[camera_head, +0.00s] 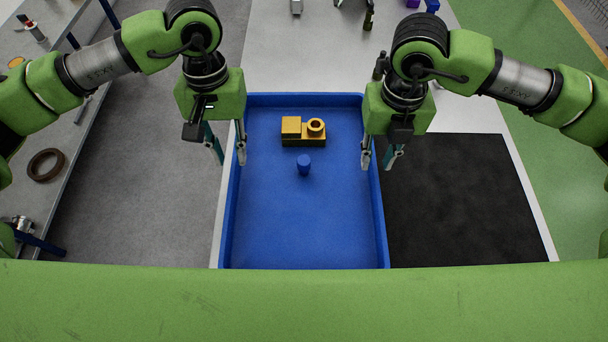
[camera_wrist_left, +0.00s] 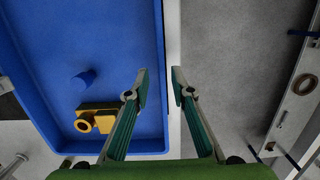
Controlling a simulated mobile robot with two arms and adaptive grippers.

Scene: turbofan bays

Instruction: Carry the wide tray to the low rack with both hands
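The wide blue tray (camera_head: 300,225) lies in front of me, its near end hidden by my green body. It also shows in the left wrist view (camera_wrist_left: 115,40). It holds a yellow block with a ring (camera_head: 303,131) and a small blue cylinder (camera_head: 304,165). My left gripper (camera_head: 231,158) is open, its fingers either side of the tray's left wall; the wrist view shows a gap between them (camera_wrist_left: 159,85). My right gripper (camera_head: 379,160) is open, its fingers apparently either side of the right wall. I cannot tell whether any finger touches the tray. I cannot identify the low rack.
A black mat or panel (camera_head: 460,195) lies right of the tray. A grey bench (camera_head: 90,100) at the left carries a brown ring (camera_head: 46,165) and small parts. Small objects stand at the far end of the pale surface (camera_head: 300,50). Green floor (camera_head: 530,60) shows at the right.

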